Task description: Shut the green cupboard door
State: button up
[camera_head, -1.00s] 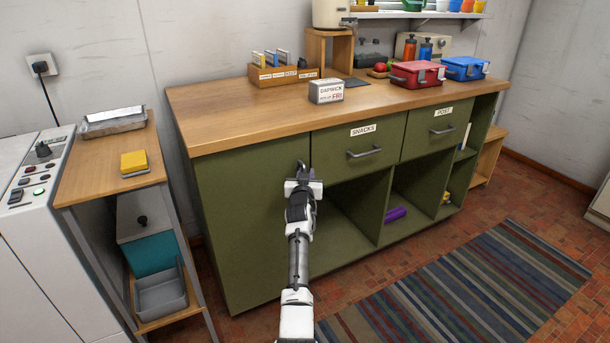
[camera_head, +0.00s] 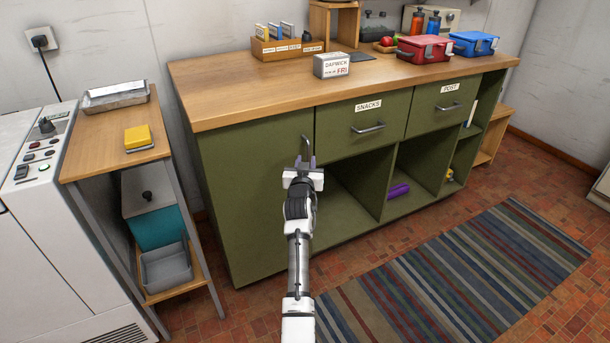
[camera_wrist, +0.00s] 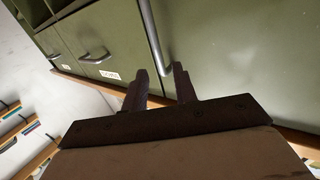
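The green cupboard door (camera_head: 255,200) is the left front panel of the wooden-topped counter. It looks flush with the counter front, with no clear gap at its edges. Its upright metal handle (camera_head: 306,148) is near the top right of the door. My gripper (camera_head: 303,163) is just below and in front of the handle. In the wrist view, the two dark fingers (camera_wrist: 159,80) stand apart, and the lower end of the handle (camera_wrist: 152,38) shows between their tips. I cannot tell whether they touch it. The door (camera_wrist: 235,60) fills the right of that view.
Right of the door are the SNACKS drawer (camera_head: 367,128), another drawer (camera_head: 449,106) and open compartments, one with a purple item (camera_head: 398,190). A small side table (camera_head: 108,170) stands at left. A striped rug (camera_head: 460,270) lies on the floor in front.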

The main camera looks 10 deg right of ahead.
jog(key=v, duration=0.6)
jog(key=shift+s, duration=0.35)
jog(key=shift+d, duration=0.15)
